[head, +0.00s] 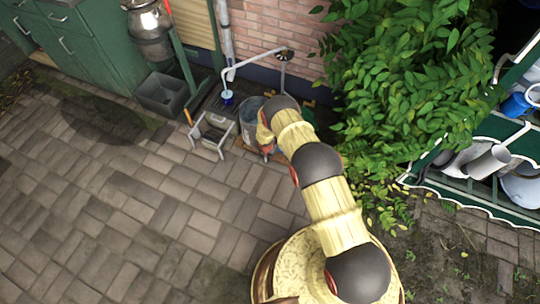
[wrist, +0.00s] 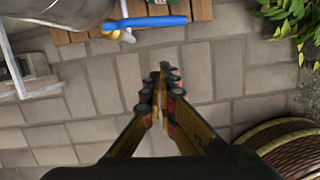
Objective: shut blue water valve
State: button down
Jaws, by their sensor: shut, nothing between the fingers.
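The blue valve lever (wrist: 150,22) shows at the top of the wrist view, lying roughly crosswise. It joins a pale pipe fitting with a brass-coloured part (wrist: 110,30) at its left end. A slatted wooden piece (wrist: 198,10) lies beneath it. My gripper (wrist: 160,82) is shut and empty, with its fingertips over the paving, below the lever in the picture and apart from it. In the head view I cannot make out the lever; my arm covers part of that area.
A grey bucket (head: 250,108) stands near the wall, beside a pale metal frame (head: 212,132). A white bent pipe (head: 250,60) hangs over a blue item (head: 227,97). Leafy bushes (head: 400,80) and a green shelf (head: 490,195) stand right. Paving (head: 130,220) on the left is clear.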

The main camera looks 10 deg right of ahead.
jog(key=w+d+f+b, duration=0.2)
jog(key=w+d, duration=0.1)
jog(key=shift+w+f, duration=0.15)
jog(key=shift+f, duration=0.25)
